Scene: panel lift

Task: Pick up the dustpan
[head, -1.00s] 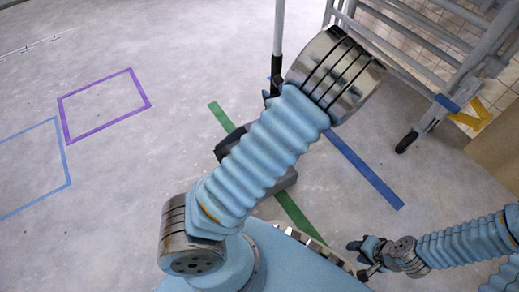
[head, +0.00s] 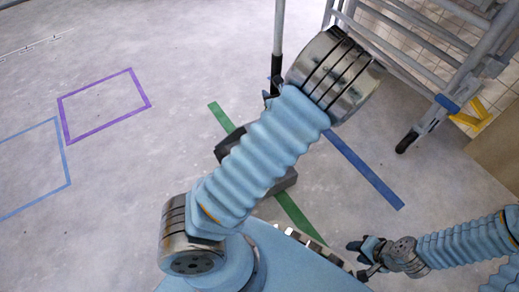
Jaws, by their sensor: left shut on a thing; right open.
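The dustpan (head: 286,182) is a dark grey box-shaped pan on the floor across the green line. A long upright pole (head: 278,35), black at the lower part of its grip and lighter above, rises behind my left arm and looks like its handle. My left arm hides the middle of the pan and where the pole meets it. My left gripper (head: 271,93) is mostly hidden behind my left forearm, with dark fingers at the pole, shut on it. My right gripper (head: 362,256) is open and empty, low at the right, apart from the pan.
A grey wheeled metal scaffold (head: 430,120) with a yellow part (head: 474,115) stands at the upper right. Blue (head: 365,170), green (head: 300,216) and purple (head: 105,82) tape marks lie on the concrete floor. A tan box (head: 498,148) is at the right edge. The left floor is clear.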

